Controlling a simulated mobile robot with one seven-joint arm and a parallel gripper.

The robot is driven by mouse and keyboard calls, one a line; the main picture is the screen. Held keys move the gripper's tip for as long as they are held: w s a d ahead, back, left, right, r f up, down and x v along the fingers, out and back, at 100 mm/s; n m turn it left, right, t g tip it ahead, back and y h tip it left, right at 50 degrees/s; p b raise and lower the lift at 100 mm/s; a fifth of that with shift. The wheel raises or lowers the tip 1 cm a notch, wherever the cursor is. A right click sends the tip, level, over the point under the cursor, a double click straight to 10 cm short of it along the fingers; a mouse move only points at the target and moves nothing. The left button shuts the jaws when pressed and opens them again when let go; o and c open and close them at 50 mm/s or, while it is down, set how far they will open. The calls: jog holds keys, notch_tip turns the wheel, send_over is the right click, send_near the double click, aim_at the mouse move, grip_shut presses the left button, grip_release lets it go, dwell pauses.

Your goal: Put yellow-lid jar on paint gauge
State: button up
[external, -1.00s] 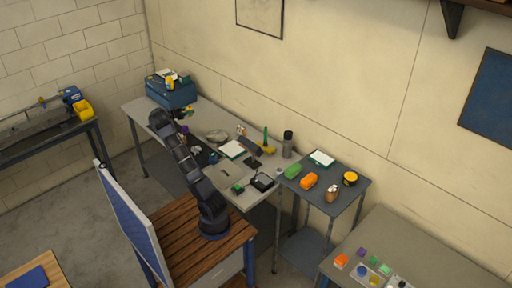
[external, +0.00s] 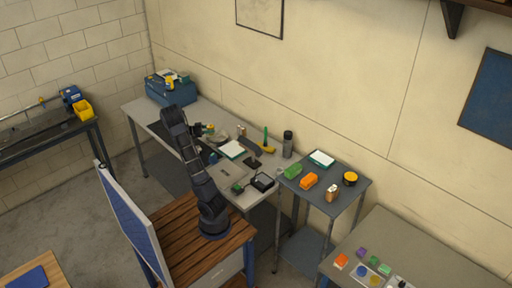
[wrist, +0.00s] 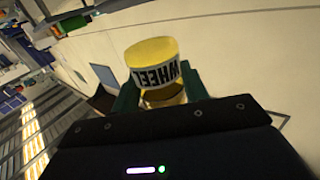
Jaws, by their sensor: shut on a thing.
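My gripper (external: 205,130) is shut on a yellow-lid jar (wrist: 154,62), held above the long grey bench. In the wrist view the jar has a yellow lid and a label reading WHEEL, and a green finger (wrist: 127,95) is on each side of it.
A side cart (external: 335,207) carries green and orange items and a round yellow-topped thing (external: 350,178). A dark mat (external: 160,130) lies left of my gripper.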

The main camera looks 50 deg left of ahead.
notch_tip(320, 180, down, 18)
jog(key=shift+r, duration=0.25)
dwell(0.5)
jog(key=shift+f, duration=0.1)
jog(key=o, duration=1)
jog(key=shift+s+a, duration=0.2)
jog(key=v, duration=1.1)
jog(key=shift+s+a, duration=0.1)
jog(key=shift+s, duration=0.1)
